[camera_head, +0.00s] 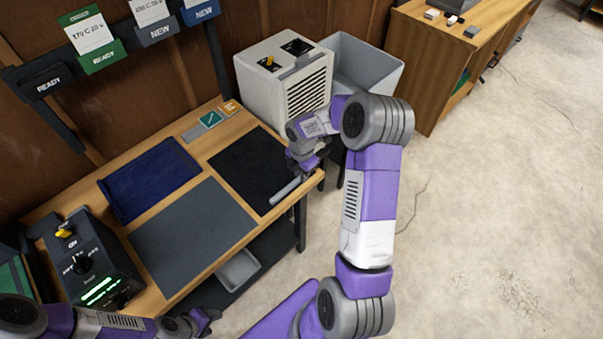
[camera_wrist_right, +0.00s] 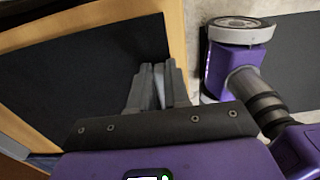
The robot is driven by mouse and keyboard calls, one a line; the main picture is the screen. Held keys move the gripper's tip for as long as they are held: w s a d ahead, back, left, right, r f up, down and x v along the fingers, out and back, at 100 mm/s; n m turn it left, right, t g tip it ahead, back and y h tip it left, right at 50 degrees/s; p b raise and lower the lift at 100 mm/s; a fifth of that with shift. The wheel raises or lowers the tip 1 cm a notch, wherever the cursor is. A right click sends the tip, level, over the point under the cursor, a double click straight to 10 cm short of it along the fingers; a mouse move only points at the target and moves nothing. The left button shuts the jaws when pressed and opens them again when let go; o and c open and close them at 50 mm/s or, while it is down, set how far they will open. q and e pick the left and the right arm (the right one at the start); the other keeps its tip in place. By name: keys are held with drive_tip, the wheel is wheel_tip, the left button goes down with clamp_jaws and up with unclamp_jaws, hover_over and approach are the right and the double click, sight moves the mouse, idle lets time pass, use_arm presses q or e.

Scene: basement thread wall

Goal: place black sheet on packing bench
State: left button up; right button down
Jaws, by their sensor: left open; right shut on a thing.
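The black sheet (camera_head: 247,165) lies flat on the wooden packing bench (camera_head: 207,142), at its right end. It also fills much of the right wrist view (camera_wrist_right: 70,80). A light grey bar (camera_head: 284,191) shows at the sheet's front edge. My right gripper (camera_head: 303,166) is at the sheet's right edge, low over the bench edge. In the right wrist view its fingers (camera_wrist_right: 157,82) are close together on something pale at the sheet's edge; the exact grip is partly hidden. My left gripper (camera_head: 210,318) is open and empty, in front of the bench, apart from the sheet.
A dark grey mat (camera_head: 192,235) and a dark blue sheet (camera_head: 150,178) lie left of the black sheet. A control box (camera_head: 90,265) stands at the bench's left end. A white vented machine (camera_head: 285,85) and grey bin (camera_head: 362,65) stand beyond. Open floor (camera_head: 480,230) lies right.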

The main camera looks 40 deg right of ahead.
drive_tip(key=c, duration=1.5)
unclamp_jaws()
drive_tip(key=shift+f, duration=0.15)
drive_tip(key=shift+c, duration=0.2)
drive_tip(key=o, duration=0.4)
drive_tip(key=shift+o, duration=0.2)
wheel_tip(320, 180, up, 12)
drive_tip(key=p, duration=0.2)
drive_tip(key=shift+r+p, duration=0.2)
drive_tip(key=shift+p, duration=0.1)
